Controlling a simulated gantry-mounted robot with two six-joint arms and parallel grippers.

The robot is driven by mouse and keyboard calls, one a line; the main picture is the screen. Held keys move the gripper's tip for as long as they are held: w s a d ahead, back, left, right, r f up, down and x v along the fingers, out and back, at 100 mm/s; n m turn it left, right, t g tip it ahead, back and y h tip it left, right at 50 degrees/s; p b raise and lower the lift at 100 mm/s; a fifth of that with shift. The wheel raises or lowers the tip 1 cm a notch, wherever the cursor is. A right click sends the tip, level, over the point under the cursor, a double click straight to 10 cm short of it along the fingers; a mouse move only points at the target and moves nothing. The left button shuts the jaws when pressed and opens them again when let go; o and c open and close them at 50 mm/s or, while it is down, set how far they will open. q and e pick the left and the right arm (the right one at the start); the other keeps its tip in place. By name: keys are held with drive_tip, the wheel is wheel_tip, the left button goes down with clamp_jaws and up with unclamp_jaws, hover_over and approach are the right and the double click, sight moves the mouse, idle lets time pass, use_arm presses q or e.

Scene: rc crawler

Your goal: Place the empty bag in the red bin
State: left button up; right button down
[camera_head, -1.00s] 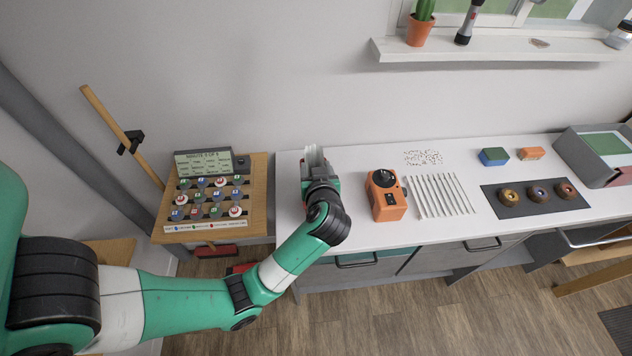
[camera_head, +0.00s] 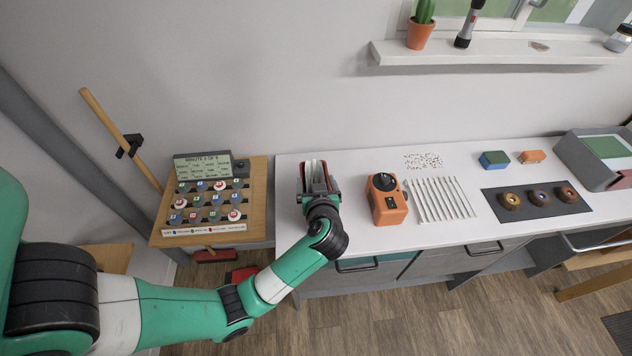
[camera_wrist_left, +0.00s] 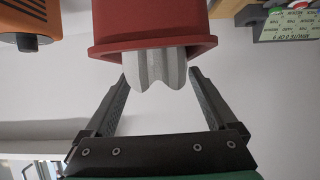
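The red bin (camera_head: 334,184) stands at the left end of the white counter, mostly hidden by my left gripper in the head view. Its red wall and rim (camera_wrist_left: 150,45) fill the upper middle of the left wrist view. The pale grey bag (camera_head: 314,170) is at the bin's mouth, and its folded end (camera_wrist_left: 158,68) sticks out past the rim. My left gripper (camera_wrist_left: 160,78) faces the bin's mouth. Its two fingers are wide apart, one on each side of the bag's end, with gaps visible. How deep the bag sits is hidden. My right gripper is not in view.
An orange device (camera_head: 387,200) stands close to the right of the bin. A wooden stand (camera_head: 257,200) with a display and several capped pieces is to the left. Several white rods (camera_head: 440,199) lie farther right. The counter behind the bin is clear.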

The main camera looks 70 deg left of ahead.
use_arm(q)
drive_tip(key=p+v, duration=0.1)
drive_tip(key=v, duration=1.1)
drive_tip(key=shift+w+r, duration=0.1)
drive_tip(key=shift+r, duration=0.05)
